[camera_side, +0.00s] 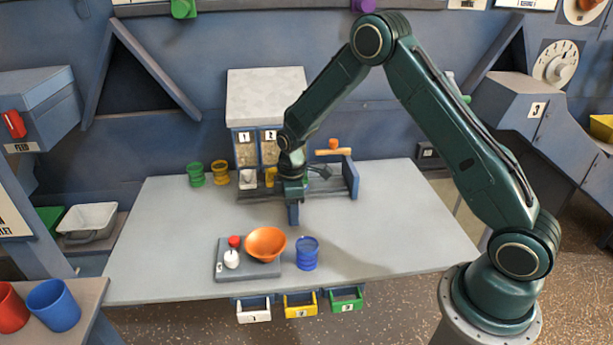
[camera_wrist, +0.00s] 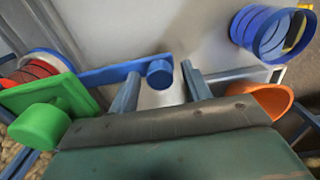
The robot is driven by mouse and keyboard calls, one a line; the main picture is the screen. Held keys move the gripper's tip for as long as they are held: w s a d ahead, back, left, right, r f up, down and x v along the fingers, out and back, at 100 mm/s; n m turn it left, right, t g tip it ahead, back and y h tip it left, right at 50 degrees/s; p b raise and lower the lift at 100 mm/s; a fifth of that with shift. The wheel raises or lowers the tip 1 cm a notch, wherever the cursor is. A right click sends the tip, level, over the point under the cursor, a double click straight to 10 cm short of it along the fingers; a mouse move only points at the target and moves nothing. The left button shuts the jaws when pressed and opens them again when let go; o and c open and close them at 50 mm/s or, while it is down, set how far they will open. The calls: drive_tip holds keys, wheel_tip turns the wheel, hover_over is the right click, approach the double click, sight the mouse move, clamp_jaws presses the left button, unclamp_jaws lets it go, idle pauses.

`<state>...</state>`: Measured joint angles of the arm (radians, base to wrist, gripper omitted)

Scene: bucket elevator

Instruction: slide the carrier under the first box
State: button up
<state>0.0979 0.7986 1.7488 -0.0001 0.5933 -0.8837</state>
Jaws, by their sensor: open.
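The two boxes marked 1 (camera_side: 244,150) and 2 (camera_side: 269,147) sit side by side under a grey-topped housing at the back of the table. A small white cup (camera_side: 248,180) stands below box 1, and a yellow piece (camera_side: 270,177) shows below box 2. My gripper (camera_side: 293,222) points down just in front of the low track, right of both boxes. In the wrist view, my gripper (camera_wrist: 160,88) is open and empty, its fingers either side of a blue knob (camera_wrist: 160,72) on a blue bar (camera_wrist: 108,74). I cannot tell if they touch it. The carrier is not clearly identifiable.
An orange bowl (camera_side: 266,244) and red and white pieces sit on a grey board (camera_side: 224,262) at the front. A blue cup (camera_side: 307,253) stands beside it. Green (camera_side: 195,174) and yellow (camera_side: 220,172) cups stand left of the boxes. The table's left and right are clear.

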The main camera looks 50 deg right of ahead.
drive_tip(key=shift+r, duration=2.75)
drive_tip(key=shift+r, duration=0.1)
wheel_tip(320, 180, up, 6)
drive_tip(key=shift+f, duration=0.1)
